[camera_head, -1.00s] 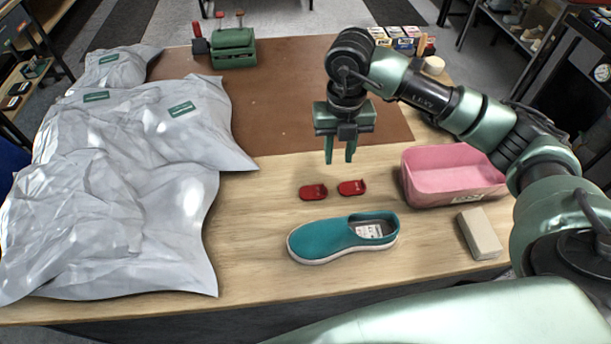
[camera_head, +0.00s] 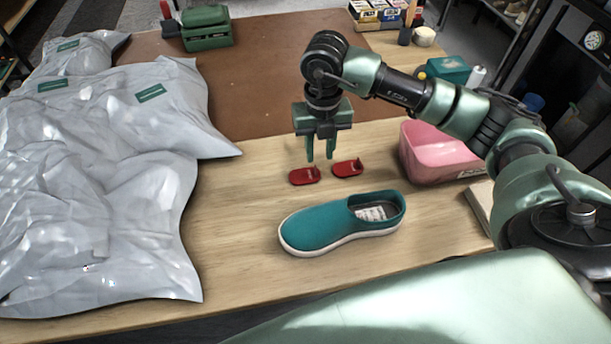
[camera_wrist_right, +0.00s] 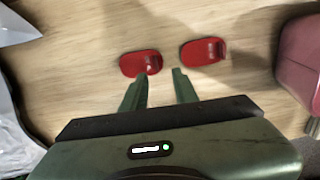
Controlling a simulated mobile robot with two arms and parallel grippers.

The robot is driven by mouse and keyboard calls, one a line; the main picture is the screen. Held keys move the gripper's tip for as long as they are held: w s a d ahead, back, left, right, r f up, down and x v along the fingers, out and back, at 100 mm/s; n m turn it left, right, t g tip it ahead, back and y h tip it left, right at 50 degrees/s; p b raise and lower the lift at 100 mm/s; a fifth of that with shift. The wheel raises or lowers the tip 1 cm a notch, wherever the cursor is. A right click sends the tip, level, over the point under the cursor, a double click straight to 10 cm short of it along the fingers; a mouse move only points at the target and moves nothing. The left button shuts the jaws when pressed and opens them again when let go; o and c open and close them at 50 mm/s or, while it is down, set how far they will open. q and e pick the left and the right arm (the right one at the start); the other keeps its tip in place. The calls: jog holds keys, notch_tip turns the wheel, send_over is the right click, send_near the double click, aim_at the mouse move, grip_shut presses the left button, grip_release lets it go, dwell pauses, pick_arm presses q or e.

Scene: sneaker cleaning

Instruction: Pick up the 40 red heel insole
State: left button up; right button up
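Two red heel insoles lie side by side on the wooden table: a left one (camera_head: 304,176) and a right one (camera_head: 347,168). In the right wrist view they also show, the left one (camera_wrist_right: 140,63) and the right one (camera_wrist_right: 203,52). I cannot read a size on either. My right gripper (camera_head: 320,158) is open and empty, pointing down just above and behind the insoles. In the right wrist view its fingertips (camera_wrist_right: 158,75) are apart, the left one close to the left insole's edge. My left gripper is not in view.
A teal slip-on shoe (camera_head: 335,225) lies in front of the insoles. A pink bin (camera_head: 437,158) stands to the right, with a beige block (camera_head: 480,205) near it. Crumpled grey-white bags (camera_head: 90,200) cover the left side. A brown mat (camera_head: 250,90) lies behind.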

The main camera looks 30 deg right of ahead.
aim_at(316, 170)
jog(key=f+p, duration=0.1)
jog(key=f, duration=0.2)
jog(key=f+p, duration=0.1)
jog(key=f, duration=0.1)
jog(key=shift+a+f+p, duration=0.15)
jog(key=shift+a+p, duration=0.15)
jog(key=shift+f, duration=0.25)
grip_shut()
